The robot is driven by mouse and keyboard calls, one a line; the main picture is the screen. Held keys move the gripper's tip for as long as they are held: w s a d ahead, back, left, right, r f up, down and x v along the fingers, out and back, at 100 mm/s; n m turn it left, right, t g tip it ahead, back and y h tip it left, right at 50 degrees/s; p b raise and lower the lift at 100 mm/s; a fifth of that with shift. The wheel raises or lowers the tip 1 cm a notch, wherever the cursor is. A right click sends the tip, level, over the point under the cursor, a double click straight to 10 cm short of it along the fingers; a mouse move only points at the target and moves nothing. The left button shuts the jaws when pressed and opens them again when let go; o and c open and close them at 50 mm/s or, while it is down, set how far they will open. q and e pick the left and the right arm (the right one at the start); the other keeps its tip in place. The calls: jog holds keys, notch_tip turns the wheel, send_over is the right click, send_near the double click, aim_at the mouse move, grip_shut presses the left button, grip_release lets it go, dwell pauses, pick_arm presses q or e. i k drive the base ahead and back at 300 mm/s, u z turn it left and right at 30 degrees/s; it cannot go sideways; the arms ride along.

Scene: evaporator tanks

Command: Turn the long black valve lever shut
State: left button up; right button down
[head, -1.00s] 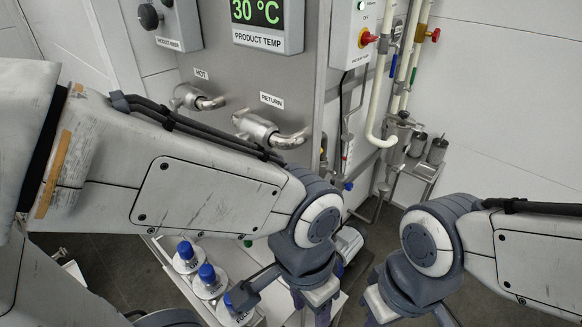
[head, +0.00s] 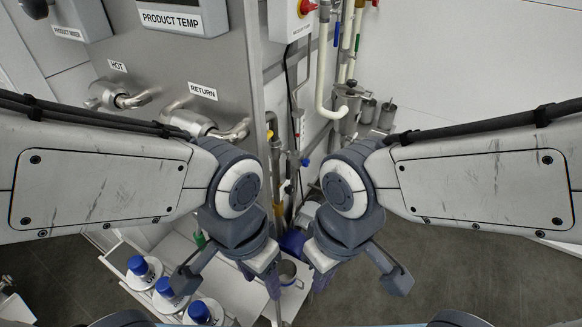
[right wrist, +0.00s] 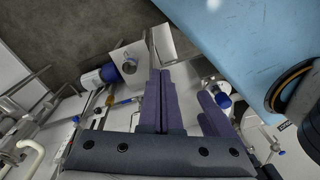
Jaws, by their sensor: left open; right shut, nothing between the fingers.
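I cannot make out the long black valve lever for certain in either view. The pipework with small valves (head: 280,170) runs down the right side of the steel cabinet, and my arms hide its lower part in the head view. My left gripper (head: 272,286) is open, low in the middle of the head view, in front of this pipework. My right gripper (head: 321,280) is close beside it on the right. Its fingers are shut with nothing between them, and they also show in the right wrist view (right wrist: 160,100).
The steel cabinet (head: 180,65) carries the hot and return pipes (head: 210,125). Several blue-capped bottles (head: 165,290) stand on a low bench at the lower left. White pipes (head: 323,70) run down the wall. Grey floor at the right is clear.

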aim_at(289, 154)
jog(key=u, duration=0.1)
jog(key=k, duration=1)
jog(key=z, duration=1.4)
jog(key=i, duration=1.55)
jog(key=u, duration=1)
jog(key=i, duration=0.75)
jog(key=u, duration=0.8)
